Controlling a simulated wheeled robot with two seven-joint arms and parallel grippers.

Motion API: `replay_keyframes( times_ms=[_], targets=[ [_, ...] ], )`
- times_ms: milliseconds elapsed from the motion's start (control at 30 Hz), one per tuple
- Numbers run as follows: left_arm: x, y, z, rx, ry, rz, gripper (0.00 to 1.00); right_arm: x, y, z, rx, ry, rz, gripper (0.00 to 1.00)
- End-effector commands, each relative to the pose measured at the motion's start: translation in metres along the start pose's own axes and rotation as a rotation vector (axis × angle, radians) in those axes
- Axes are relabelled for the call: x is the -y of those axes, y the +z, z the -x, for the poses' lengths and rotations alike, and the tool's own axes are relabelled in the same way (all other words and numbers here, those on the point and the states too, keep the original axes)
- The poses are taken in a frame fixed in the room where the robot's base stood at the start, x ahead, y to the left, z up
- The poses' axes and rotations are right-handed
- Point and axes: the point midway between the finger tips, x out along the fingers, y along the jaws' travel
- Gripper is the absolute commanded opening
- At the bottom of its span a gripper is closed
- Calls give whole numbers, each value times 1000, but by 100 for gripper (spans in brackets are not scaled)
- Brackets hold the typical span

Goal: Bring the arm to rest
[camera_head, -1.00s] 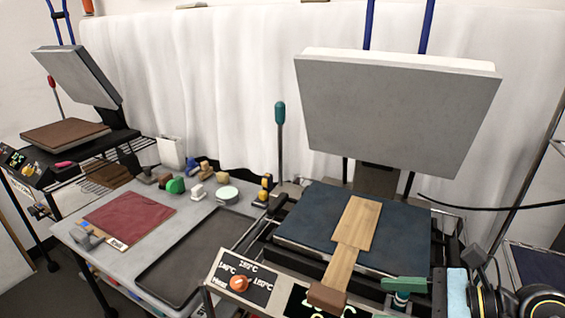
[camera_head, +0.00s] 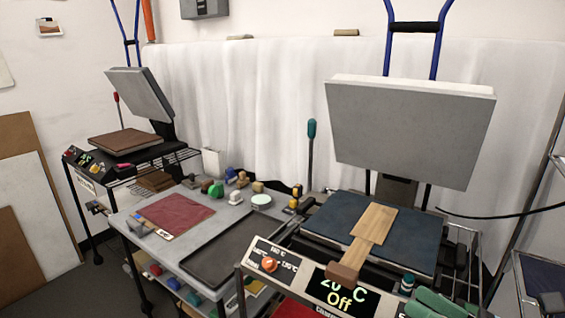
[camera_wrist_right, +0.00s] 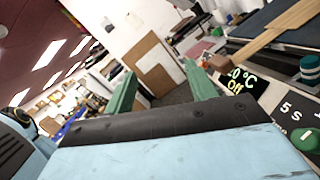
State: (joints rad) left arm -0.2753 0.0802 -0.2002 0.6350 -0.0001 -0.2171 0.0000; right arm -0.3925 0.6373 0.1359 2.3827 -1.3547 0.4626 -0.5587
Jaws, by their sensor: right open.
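My right gripper (camera_head: 434,303) shows only as green fingers at the bottom right edge of the head view, in front of the near heat press's control panel. In the right wrist view its two green fingers (camera_wrist_right: 160,90) stand wide apart with nothing between them. Its wrist and arm are out of the head view. My left gripper is in neither view.
The near press has a raised grey upper plate (camera_head: 410,132) and a dark blue lower bed (camera_head: 325,217) with a wooden paddle (camera_head: 372,224) on it. Its display (camera_head: 343,291) reads Off. A grey side table (camera_head: 130,214) holds a dark tray (camera_head: 215,262) and a red sheet (camera_head: 168,212).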

Motion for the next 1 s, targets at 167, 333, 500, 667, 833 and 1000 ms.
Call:
replay_keyframes(
  times_ms=[167,333,500,667,833,1000],
  targets=[
    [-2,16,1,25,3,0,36,16,32,7,322,-91,-370,56],
    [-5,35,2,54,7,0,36,60,38,36,665,-258,-832,56],
    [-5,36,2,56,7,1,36,103,-8,72,952,-493,-1301,56],
    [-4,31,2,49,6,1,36,115,-86,101,1152,-788,-1716,56],
    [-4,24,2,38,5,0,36,94,-164,118,1251,-1109,-2029,56],
    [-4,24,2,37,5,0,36,58,-217,127,1269,-1393,-2225,56]
  ],
)
